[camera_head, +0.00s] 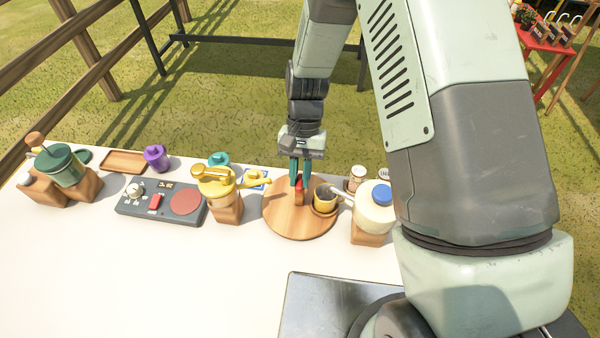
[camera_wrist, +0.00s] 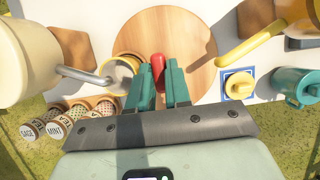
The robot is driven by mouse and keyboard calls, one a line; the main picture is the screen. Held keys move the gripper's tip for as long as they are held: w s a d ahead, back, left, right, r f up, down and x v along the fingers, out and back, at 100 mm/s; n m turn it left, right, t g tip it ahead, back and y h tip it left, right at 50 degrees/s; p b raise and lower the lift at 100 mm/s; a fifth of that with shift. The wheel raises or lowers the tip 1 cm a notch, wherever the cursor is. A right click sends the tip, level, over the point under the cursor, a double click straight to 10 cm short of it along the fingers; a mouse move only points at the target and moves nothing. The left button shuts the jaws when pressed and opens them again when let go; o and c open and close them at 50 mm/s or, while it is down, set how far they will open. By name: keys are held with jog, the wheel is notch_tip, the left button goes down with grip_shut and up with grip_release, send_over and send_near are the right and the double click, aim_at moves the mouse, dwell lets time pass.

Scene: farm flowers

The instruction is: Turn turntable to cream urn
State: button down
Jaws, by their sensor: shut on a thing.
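The round wooden turntable (camera_head: 290,222) lies on the white table, and it fills the middle of the wrist view (camera_wrist: 195,45). My gripper (camera_head: 299,184) reaches down over it and is shut on the red knob (camera_wrist: 158,66); its fingertips (camera_wrist: 162,86) stand either side of the knob. A yellow cup (camera_head: 325,197) stands near the turntable's right edge. The cream urn (camera_head: 374,215) with a blue lid stands on a wooden block at the right. Its grey spout (camera_wrist: 85,75) points at the cup, with the tip at or over the rim.
A yellow watering pot (camera_head: 215,186) on a wooden block points its spout at the turntable's left side. A control box (camera_head: 163,202), a purple pot (camera_head: 156,157) and a green urn (camera_head: 62,165) stand further left. Spice jars (camera_wrist: 55,123) stand behind the cream urn. The front table is clear.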

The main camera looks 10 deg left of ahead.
dwell(0.3)
jog(key=c, duration=1.1)
grip_release()
jog(key=shift+o, duration=0.2)
jog(key=v, duration=1.1)
jog(key=shift+f, duration=0.1)
